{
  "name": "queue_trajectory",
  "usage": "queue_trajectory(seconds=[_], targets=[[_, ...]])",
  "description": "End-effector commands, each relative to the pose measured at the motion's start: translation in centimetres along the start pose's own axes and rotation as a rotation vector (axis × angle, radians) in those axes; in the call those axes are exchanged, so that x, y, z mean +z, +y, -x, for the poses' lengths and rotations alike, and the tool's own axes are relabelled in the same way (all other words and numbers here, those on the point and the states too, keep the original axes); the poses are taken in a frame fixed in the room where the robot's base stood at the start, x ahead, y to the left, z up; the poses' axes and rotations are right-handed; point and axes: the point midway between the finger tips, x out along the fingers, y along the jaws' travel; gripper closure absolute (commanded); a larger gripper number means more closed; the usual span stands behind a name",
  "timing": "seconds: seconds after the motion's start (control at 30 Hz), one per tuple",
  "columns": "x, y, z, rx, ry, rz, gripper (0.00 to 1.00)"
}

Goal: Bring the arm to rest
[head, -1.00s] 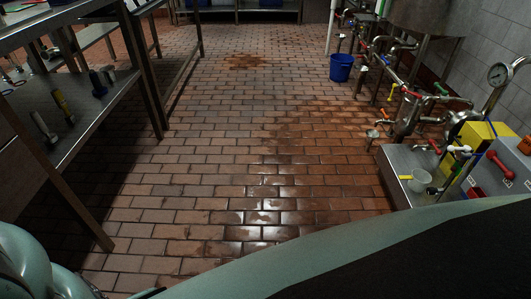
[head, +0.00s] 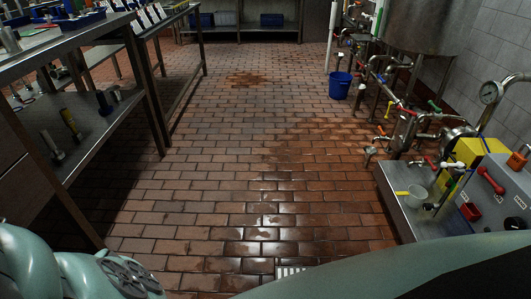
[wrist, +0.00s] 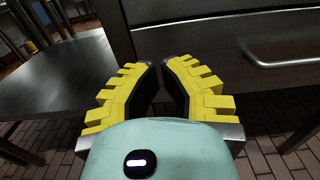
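My gripper (wrist: 162,85) shows in the wrist view with two yellow, toothed fingers with dark inner pads. The fingers are apart at the tips with a narrow gap between them, and nothing is held there. It points toward the dark metal front of a workbench with a drawer handle (wrist: 285,60). In the head view my gripper is not seen; only pale green parts of my own body and arm show at the lower left and along the bottom.
A metal bench with shelves (head: 85,128) stands on the left. At right are a steel table (head: 392,190), a yellow box (head: 468,151), pipes with valves and a tank (head: 408,25). A blue bucket (head: 340,86) stands farther back. The brick floor (head: 230,165) between is open and partly wet.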

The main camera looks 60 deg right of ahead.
Motion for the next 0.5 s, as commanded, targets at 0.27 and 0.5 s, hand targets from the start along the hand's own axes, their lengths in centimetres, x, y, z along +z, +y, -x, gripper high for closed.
queue_trajectory(seconds=[0.27,0.5], targets=[[-0.2,-0.1,3.5,-0.002,0.004,0.002,1.0],[-0.1,0.0,4.3,0.0,0.002,-0.002,1.0]])
